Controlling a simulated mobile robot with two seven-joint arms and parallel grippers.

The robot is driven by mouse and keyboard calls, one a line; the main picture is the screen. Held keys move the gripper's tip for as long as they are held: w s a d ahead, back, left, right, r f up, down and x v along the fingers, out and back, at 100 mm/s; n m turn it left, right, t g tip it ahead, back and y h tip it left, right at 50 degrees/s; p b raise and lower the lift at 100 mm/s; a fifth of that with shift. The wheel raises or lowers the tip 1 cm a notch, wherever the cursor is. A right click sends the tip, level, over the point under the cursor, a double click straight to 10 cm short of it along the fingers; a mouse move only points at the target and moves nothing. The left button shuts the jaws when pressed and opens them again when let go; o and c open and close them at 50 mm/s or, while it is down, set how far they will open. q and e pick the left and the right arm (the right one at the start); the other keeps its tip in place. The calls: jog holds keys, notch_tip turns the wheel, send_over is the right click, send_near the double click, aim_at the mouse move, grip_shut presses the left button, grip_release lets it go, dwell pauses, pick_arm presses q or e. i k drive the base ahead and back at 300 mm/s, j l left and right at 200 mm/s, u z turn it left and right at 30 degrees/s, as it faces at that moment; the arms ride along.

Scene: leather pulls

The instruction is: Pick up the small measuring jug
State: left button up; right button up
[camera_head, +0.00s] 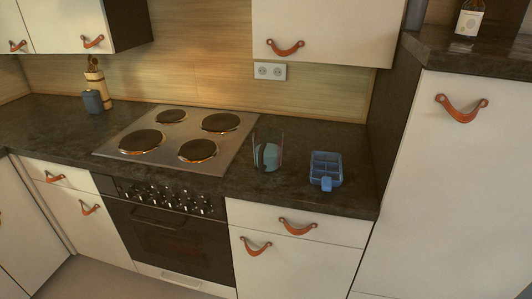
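A small clear vessel (257,152), which looks like the measuring jug, stands on the dark countertop (225,185) just right of the hob. Its walls are see-through, and faint reddish marks show on its right side. A light blue patch (270,156) shows in or behind it; I cannot tell which. Its handle is not clear at this size. Neither of my grippers is in view.
The hob (180,137) is to the left. A blue cup (92,102) and a utensil holder (98,85) stand farther left. A tall cabinet (445,190) bounds the right.

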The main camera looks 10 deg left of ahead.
aim_at(268, 141)
jog(key=i+j+z, duration=0.1)
jog(key=j, duration=0.2)
jog(key=i+j+z, duration=0.2)
jog(key=j, duration=0.45)
jog(key=i+j+z, duration=0.1)
jog(key=j, duration=0.25)
jog(key=i, duration=0.1)
